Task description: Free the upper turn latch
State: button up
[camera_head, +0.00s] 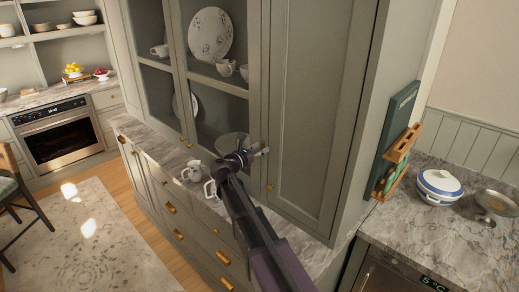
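The upper turn latch (264,145) looks like a small brass piece on the stile between the glass door (218,85) and the tall solid door (312,110); my gripper mostly hides it. My gripper (263,151) is right at it, with the fingertips pointing right. I cannot tell whether they touch the latch or whether the fingers are open or shut. A lower brass latch (269,187) shows below on the same stile. The cabinet doors look closed.
On the right counter are a lidded white pot (439,187) and a wooden rack (397,160).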

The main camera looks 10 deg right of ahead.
jog(key=shift+a, duration=0.15)
jog(key=v, duration=1.1)
jog(key=shift+s+a, duration=0.25)
jog(key=shift+a, duration=0.05)
dwell(0.4)
jog(key=s+d+f+m+g+y, duration=0.5)
jog(key=s+d+f+m+g, duration=0.2)
jog(key=s+d+f+m, duration=0.35)
jog(key=s+f+m+g+y+b, duration=0.1)
jog(key=s+f+m+g+y, duration=0.2)
jog(key=s+f+m+y, duration=0.6)
jog(key=s+m, duration=0.3)
jog(key=m, duration=0.3)
jog(key=shift+f+g+y, duration=0.25)
jog(key=shift+g+y, duration=0.05)
jog(key=shift+a, duration=0.1)
